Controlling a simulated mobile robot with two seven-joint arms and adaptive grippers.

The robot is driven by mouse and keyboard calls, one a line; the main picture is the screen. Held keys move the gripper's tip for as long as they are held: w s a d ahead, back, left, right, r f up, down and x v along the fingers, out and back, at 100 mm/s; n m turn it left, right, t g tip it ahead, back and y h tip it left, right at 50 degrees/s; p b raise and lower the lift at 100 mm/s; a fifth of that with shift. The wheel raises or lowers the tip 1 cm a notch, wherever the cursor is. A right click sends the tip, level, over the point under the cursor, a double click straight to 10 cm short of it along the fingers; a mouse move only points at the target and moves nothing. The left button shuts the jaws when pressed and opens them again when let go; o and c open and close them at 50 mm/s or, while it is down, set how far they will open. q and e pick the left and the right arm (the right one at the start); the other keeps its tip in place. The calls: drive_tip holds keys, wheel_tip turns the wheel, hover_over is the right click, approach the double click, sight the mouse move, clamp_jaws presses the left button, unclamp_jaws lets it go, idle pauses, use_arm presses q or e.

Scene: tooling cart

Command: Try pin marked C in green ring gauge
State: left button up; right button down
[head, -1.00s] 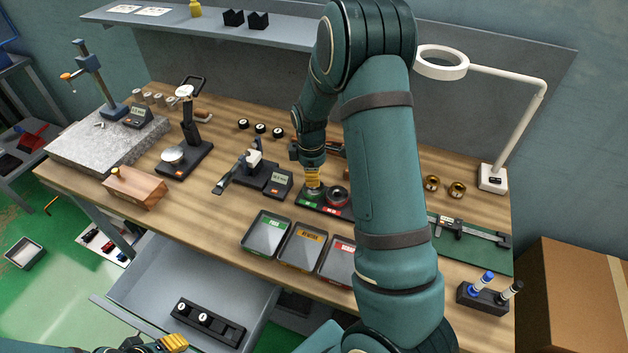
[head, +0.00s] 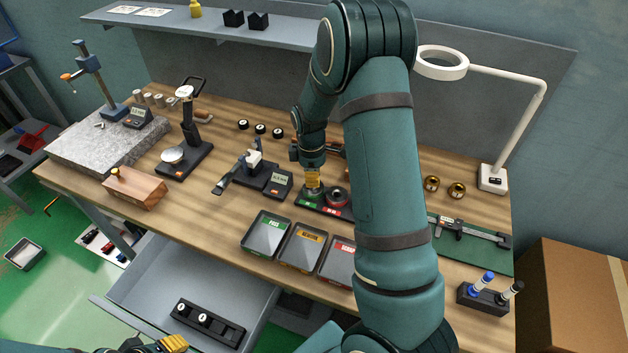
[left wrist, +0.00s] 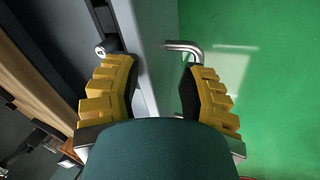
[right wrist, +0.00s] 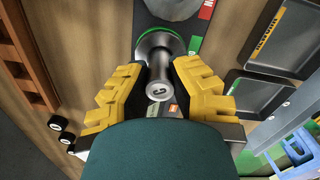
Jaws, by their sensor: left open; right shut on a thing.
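My right gripper (head: 313,180) is shut on the pin marked C (right wrist: 157,82). It stands over the green ring gauge (head: 312,194) on the worktop. In the right wrist view the pin's marked end faces the camera. Its far end meets the steel face of the green-rimmed ring gauge (right wrist: 178,35); I cannot tell whether or how deep it is inside. My left gripper (left wrist: 158,75) is open and empty, low by the open drawer at the head view's lower left. In the left wrist view a metal bar handle (left wrist: 182,47) shows between and beyond its fingers.
A red ring gauge (head: 338,196) sits right beside the green one. Three labelled trays (head: 265,237) stand in front. A digital gauge stand (head: 262,177) is to the left. The open drawer (head: 160,280) holds a black rack (head: 208,323). My right arm hides the worktop's centre right.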

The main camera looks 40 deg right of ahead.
use_arm(q)
drive_tip(key=shift+r+p, duration=0.35)
use_arm(e)
drive_tip(key=shift+r, duration=0.5)
idle(0.7)
use_arm(q)
drive_tip(key=shift+f+b, duration=0.4)
use_arm(e)
drive_tip(key=shift+f, duration=0.5)
idle(1.1)
use_arm(q)
drive_tip(key=shift+f, duration=0.1)
use_arm(e)
drive_tip(key=shift+s+a+f, duration=0.1)
drive_tip(key=shift+s+f, duration=0.05)
idle(0.8)
use_arm(q)
drive_tip(key=shift+r+p, duration=0.65)
drive_tip(key=shift+r, duration=0.1)
use_arm(e)
drive_tip(key=shift+r, duration=1.15)
use_arm(q)
drive_tip(key=shift+r+p, duration=0.35)
drive_tip(key=shift+p, duration=0.05)
use_arm(e)
drive_tip(key=shift+r, duration=0.55)
